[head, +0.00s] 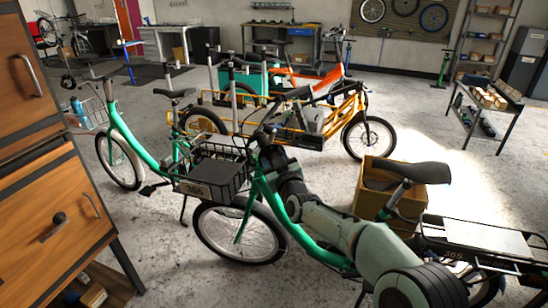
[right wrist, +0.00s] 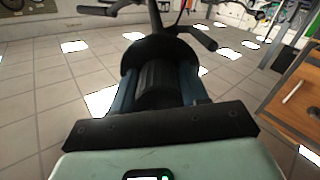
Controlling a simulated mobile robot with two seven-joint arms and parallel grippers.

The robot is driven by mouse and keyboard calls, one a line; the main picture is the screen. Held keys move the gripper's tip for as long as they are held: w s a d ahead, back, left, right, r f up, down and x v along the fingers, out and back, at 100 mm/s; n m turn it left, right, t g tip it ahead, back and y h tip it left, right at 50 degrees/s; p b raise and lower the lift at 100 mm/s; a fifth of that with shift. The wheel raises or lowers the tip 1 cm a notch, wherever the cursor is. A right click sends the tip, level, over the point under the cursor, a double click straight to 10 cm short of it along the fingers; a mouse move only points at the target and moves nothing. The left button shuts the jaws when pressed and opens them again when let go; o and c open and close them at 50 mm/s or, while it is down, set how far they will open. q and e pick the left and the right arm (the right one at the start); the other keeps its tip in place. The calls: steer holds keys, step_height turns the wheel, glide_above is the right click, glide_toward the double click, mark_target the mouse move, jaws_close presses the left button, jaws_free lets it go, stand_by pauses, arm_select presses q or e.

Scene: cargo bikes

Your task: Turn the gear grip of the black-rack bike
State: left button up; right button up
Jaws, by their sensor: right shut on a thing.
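The near green bike (head: 325,255) has a black rear rack (head: 505,258) with a light panel on top, and a black saddle (head: 415,171). My right gripper (head: 270,150) is at its handlebar, behind a black wire basket (head: 233,180). In the right wrist view its two dark blue fingers (right wrist: 158,95) lie on either side of a black ribbed grip (right wrist: 153,85) and are shut on it. The handlebar (right wrist: 197,37) extends beyond. The gripper's contact is partly hidden by my arm in the head view. My left gripper is not in view.
Another green bike (head: 120,120) stands at left, and an orange cargo bike (head: 330,120) behind. A wooden drawer cabinet (head: 45,200) is close at left. Open floor (head: 440,120) lies at the back right.

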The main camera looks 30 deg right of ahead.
steer(key=n+p, duration=0.1)
steer(key=n, duration=0.5)
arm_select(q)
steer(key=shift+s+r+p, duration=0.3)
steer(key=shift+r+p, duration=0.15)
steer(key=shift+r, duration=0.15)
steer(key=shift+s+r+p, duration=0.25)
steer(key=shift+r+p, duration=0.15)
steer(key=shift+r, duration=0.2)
arm_select(e)
steer(key=n, duration=0.6)
steer(key=shift+n, duration=0.3)
steer(key=shift+f, duration=0.1)
steer(key=o, duration=1.1)
steer(key=shift+c, duration=0.2)
steer(key=shift+s, duration=0.1)
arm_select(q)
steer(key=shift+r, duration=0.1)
arm_select(e)
steer(key=s+a, duration=0.2)
steer(key=s, duration=1.1)
steer(key=shift+a, duration=0.3)
